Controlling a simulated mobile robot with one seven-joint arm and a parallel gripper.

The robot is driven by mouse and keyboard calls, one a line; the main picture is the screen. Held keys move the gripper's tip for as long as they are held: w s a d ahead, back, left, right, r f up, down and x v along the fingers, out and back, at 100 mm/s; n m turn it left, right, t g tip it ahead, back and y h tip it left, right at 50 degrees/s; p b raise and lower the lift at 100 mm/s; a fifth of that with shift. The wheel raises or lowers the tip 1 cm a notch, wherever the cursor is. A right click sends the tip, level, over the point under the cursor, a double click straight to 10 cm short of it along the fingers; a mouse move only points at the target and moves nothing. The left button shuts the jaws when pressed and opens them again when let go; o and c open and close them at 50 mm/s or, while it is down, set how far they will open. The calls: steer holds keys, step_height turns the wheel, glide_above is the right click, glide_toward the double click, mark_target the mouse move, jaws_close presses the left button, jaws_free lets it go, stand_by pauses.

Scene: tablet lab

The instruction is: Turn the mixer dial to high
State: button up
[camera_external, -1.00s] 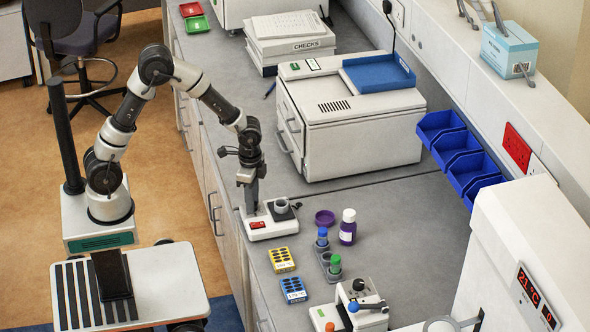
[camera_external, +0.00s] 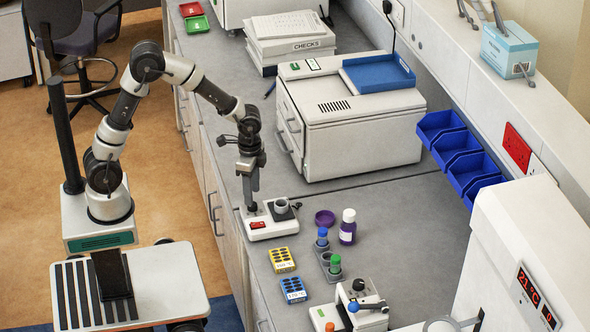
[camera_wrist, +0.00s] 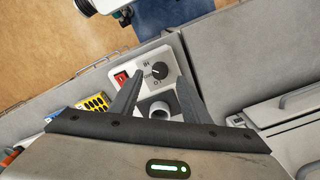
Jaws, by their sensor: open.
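The mixer (camera_external: 270,220) is a small white box with a red switch (camera_external: 258,225) and a grey cup holder (camera_external: 281,206), standing near the front edge of the bench. In the wrist view its black round dial (camera_wrist: 159,71) shows a white pointer mark, with "HI" and "LO" lettering beside it. My gripper (camera_external: 251,208) points down over the dial's end of the mixer. In the wrist view my gripper (camera_wrist: 160,84) is open, with one finger on each side of the dial and nothing held. I cannot tell whether the fingers touch the dial.
A yellow rack (camera_external: 282,260) and a blue rack (camera_external: 294,289) lie near the mixer. A purple-capped bottle (camera_external: 347,227), a purple dish (camera_external: 325,217) and a tube holder (camera_external: 330,262) stand to its right. A large white machine (camera_external: 348,125) stands behind.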

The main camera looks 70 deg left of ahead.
step_height(320, 180, up, 13)
steer(key=shift+r+p, duration=0.2)
steer(key=shift+p, duration=0.1)
steer(key=s+a+r+n+t+p, duration=0.1)
steer(key=s+r+n+t, duration=0.1)
steer(key=s+r, duration=0.3)
steer(key=s+a+r+n+t+p, duration=0.1)
steer(key=s+r+n+t, duration=0.2)
steer(key=s, duration=1.1)
steer(key=shift+a+r+n+t+p, duration=0.2)
steer(key=shift+r+n+t+p, duration=0.1)
steer(key=shift+r+n, duration=0.5)
